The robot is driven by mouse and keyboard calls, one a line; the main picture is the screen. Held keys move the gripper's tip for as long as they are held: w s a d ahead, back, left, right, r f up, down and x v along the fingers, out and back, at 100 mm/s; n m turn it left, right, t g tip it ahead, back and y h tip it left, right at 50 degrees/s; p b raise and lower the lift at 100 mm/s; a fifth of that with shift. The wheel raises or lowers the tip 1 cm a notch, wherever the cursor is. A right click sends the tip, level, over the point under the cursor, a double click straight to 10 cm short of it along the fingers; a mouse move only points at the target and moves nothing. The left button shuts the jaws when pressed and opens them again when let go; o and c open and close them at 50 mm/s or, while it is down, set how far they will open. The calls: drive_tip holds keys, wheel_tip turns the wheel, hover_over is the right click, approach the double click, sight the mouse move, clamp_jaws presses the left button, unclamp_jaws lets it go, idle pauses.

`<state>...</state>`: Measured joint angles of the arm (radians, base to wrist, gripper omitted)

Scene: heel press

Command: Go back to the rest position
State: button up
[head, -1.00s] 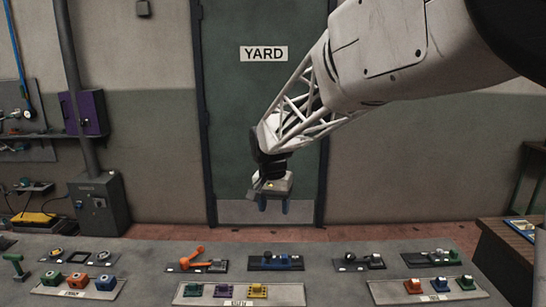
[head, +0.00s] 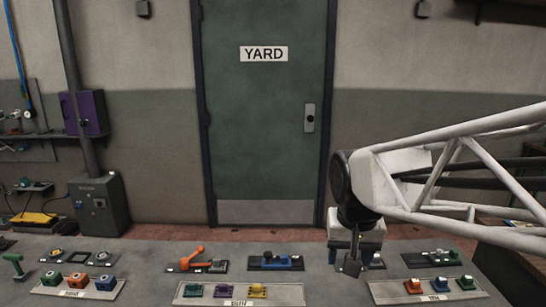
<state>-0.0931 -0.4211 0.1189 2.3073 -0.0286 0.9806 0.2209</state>
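My gripper (head: 347,262) hangs pointing down at the right of the middle in the head view, in front of the right-hand part of the bench. It looks to be above or in front of a dark fixture plate (head: 385,262), which it partly hides. I see nothing held in it, but its fingers are small and seen at an angle, so I cannot tell if they are open or shut. My white lattice arm link comes in from the right edge.
The grey bench (head: 150,290) carries a left tray (head: 115,293), a middle tray (head: 290,298) and a right tray (head: 385,296) of coloured blocks. Dark fixture plates stand behind, one with an orange lever (head: 190,258). A green door (head: 265,120) is beyond.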

drive_tip(key=s+d+f, duration=0.2)
drive_tip(key=s, duration=0.4)
drive_tip(key=s+d+f+n, duration=0.1)
drive_tip(key=s+d, duration=0.1)
drive_tip(key=s, duration=0.4)
drive_tip(key=shift+s+f+t, duration=0.3)
drive_tip(key=shift+f+t, duration=0.05)
drive_tip(key=shift+t, duration=0.05)
drive_tip(key=shift+o, duration=0.2)
drive_tip(key=shift+w, duration=0.15)
idle(1.0)
